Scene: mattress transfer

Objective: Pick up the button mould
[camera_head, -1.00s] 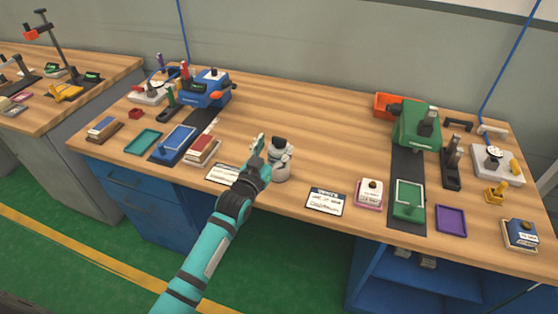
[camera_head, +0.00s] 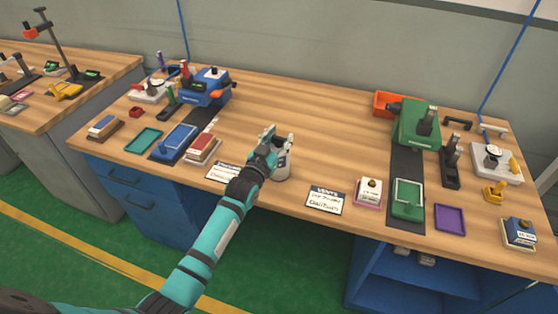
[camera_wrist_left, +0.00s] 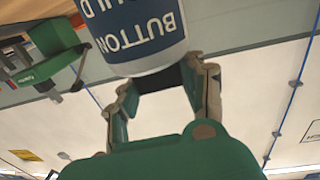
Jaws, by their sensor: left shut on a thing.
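The button mould (camera_head: 283,167) is a pale round container standing near the front middle of the workbench. In the left wrist view its white body with a blue label reading "BUTTON" (camera_wrist_left: 135,30) fills the top. My left gripper (camera_head: 272,143) is at its top, its fingers (camera_wrist_left: 163,82) closed on the dark knob at that end. The fingers hide part of the mould's top in the head view. I cannot tell whether it is clear of the bench. My right gripper is out of view.
White label cards (camera_head: 327,200) lie at the front edge on both sides. The bench middle behind the mould is clear.

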